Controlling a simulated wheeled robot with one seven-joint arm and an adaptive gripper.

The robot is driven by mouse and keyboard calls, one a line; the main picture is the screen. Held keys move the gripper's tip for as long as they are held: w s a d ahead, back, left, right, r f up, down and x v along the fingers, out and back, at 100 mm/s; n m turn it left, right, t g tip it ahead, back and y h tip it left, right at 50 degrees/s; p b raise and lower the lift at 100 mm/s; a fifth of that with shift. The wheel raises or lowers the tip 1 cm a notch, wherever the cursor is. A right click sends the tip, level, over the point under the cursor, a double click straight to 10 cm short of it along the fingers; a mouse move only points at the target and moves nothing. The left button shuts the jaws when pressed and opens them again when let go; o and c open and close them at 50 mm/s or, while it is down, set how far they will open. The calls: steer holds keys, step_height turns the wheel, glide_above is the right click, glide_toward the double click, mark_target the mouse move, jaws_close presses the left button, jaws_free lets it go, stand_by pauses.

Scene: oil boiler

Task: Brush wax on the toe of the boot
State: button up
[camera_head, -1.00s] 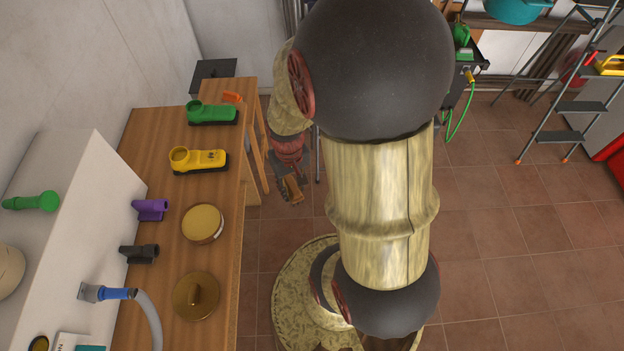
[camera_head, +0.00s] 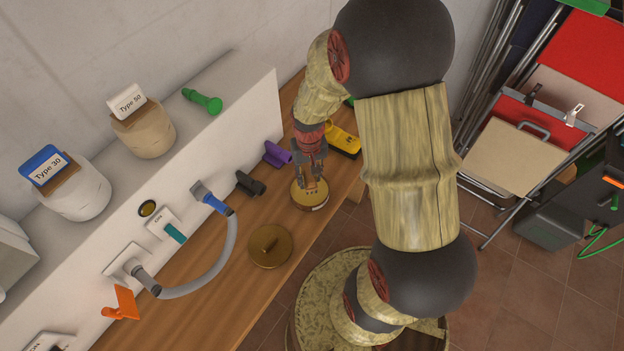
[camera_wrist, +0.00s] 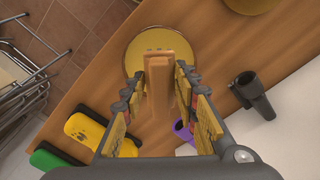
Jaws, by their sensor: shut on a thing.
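My gripper (camera_head: 311,160) is over the table above an open round tin of yellow wax (camera_head: 298,200). In the wrist view my gripper (camera_wrist: 157,82) is shut on a wooden brush (camera_wrist: 157,66). The brush overlaps the wax tin (camera_wrist: 136,55) there; I cannot tell whether it touches the wax. A yellow boot-shaped piece with a dark sole (camera_head: 346,141) lies beyond my gripper, and shows at lower left in the wrist view (camera_wrist: 86,130). A similar green one (camera_wrist: 47,160) lies past it, mostly hidden in the head view.
A round lid with a knob (camera_head: 270,246) lies nearer on the table. Purple (camera_head: 277,154) and black (camera_head: 250,183) nozzles and a grey hose (camera_head: 220,258) line the white ledge. Folded chairs (camera_head: 540,130) stand at right. Bare wood lies between lid and ledge.

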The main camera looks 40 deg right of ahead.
steer(key=shift+f+b, duration=2.15)
steer(key=shift+f, duration=0.75)
steer(key=shift+s+f, duration=0.1)
steer(key=shift+f, duration=0.5)
steer(key=shift+r+p, duration=2.45)
steer(key=shift+r, duration=1.15)
steer(key=shift+f, duration=0.1)
